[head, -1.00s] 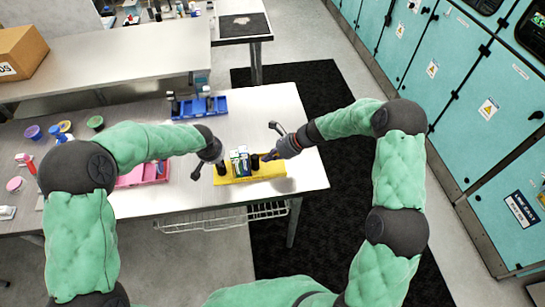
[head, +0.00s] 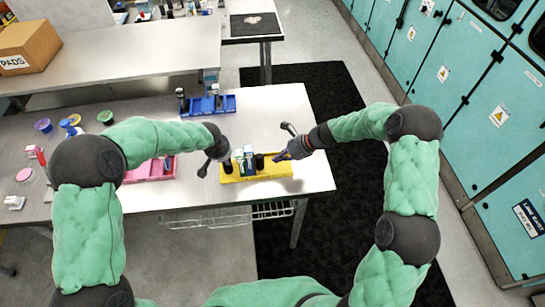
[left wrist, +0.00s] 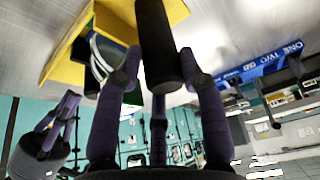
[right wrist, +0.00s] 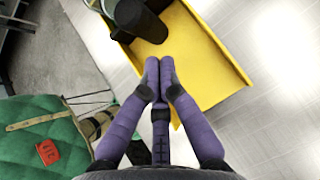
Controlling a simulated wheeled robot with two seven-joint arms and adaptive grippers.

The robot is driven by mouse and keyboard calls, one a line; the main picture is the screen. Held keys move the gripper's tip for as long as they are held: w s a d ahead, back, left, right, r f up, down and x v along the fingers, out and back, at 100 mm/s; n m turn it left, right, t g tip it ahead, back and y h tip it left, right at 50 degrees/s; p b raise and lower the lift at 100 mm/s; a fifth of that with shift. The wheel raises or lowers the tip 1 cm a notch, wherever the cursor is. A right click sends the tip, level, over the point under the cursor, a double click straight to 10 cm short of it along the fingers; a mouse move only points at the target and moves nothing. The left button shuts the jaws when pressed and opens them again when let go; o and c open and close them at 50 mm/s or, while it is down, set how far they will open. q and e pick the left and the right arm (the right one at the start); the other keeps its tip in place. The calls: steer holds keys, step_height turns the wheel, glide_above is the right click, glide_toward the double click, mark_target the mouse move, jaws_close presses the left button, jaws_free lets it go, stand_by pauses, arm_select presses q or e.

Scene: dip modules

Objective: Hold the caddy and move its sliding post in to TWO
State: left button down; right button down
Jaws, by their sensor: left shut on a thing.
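The yellow caddy (head: 277,171) lies on the steel table near its front right part. It carries a black post (head: 227,167) at its left end, a second black post (head: 259,161) further right, and small coloured packs (head: 244,158) between them. My left gripper (head: 222,158) is shut on the left post; in the left wrist view this dark post (left wrist: 160,45) stands between the fingers. My right gripper (head: 281,156) is at the caddy's right end. In the right wrist view its fingertips (right wrist: 159,68) are together over the caddy's edge (right wrist: 205,75); whether they touch it is unclear.
A blue caddy (head: 228,103) stands behind the yellow one; its ONE and TWO lettering shows in the left wrist view (left wrist: 265,63). A pink caddy (head: 160,172) lies to the left, partly behind my left arm. Bare table lies right of the blue caddy.

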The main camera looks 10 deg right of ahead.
arm_select(q)
steer(key=shift+f, duration=0.1)
steer(key=c, duration=0.8)
jaws_free()
arm_select(e)
steer(key=v, duration=1.1)
steer(key=shift+d+f, duration=0.3)
steer(key=shift+f, duration=0.1)
steer(key=shift+s, duration=0.1)
arm_select(q)
steer(key=shift+r+p, duration=2.2)
steer(key=shift+r, duration=1.6)
arm_select(e)
step_height(320, 180, up, 4)
steer(key=shift+r, duration=0.15)
arm_select(q)
steer(key=p+v, duration=0.3)
steer(key=v, duration=0.6)
arm_select(e)
step_height(320, 180, up, 3)
steer(key=shift+r, duration=0.1)
